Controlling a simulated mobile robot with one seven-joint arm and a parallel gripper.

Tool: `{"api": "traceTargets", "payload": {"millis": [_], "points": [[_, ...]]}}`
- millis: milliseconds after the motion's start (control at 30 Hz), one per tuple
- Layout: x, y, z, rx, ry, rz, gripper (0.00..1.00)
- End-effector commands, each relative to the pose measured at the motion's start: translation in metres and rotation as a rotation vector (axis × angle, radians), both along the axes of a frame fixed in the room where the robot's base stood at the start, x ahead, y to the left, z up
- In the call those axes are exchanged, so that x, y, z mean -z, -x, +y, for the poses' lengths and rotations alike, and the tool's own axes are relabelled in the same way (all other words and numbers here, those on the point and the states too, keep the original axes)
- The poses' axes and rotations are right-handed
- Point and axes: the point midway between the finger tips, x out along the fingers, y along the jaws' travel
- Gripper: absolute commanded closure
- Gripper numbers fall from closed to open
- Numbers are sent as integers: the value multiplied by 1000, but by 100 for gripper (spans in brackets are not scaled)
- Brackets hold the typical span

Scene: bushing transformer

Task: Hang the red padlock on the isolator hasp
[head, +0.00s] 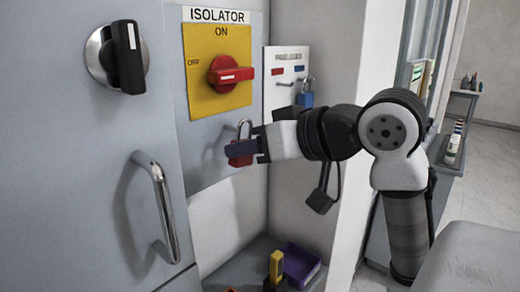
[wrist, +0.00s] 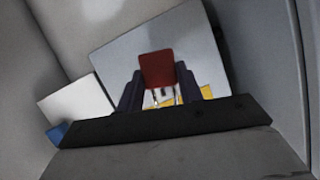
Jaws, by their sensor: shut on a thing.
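The red padlock (head: 238,160) is held upright by my gripper (head: 242,148), its silver shackle (head: 245,126) pointing up. It is in front of the grey isolator panel, just below the yellow plate (head: 204,98). In the wrist view the red padlock body (wrist: 157,70) sits between my two dark fingers, with the shackle legs running toward the yellow plate (wrist: 207,91). A small dark patch shows between the legs. The hasp is not clearly seen, so I cannot tell whether the shackle is around it. The red isolator switch (head: 230,74) has its handle level, pointing right.
A black rotary knob (head: 127,57) and a metal door handle (head: 160,205) are to the left. A white board (head: 284,66) with a blue padlock (head: 305,96) stands behind my wrist. Below are a purple bin (head: 300,262) and a yellow-and-black tool (head: 276,268).

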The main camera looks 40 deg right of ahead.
Motion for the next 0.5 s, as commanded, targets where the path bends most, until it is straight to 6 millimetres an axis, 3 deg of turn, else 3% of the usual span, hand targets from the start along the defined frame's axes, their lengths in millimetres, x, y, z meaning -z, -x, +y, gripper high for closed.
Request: {"api": "traceTargets", "payload": {"millis": [500], "points": [[7,-27,2,-1,0,-1,89]]}}
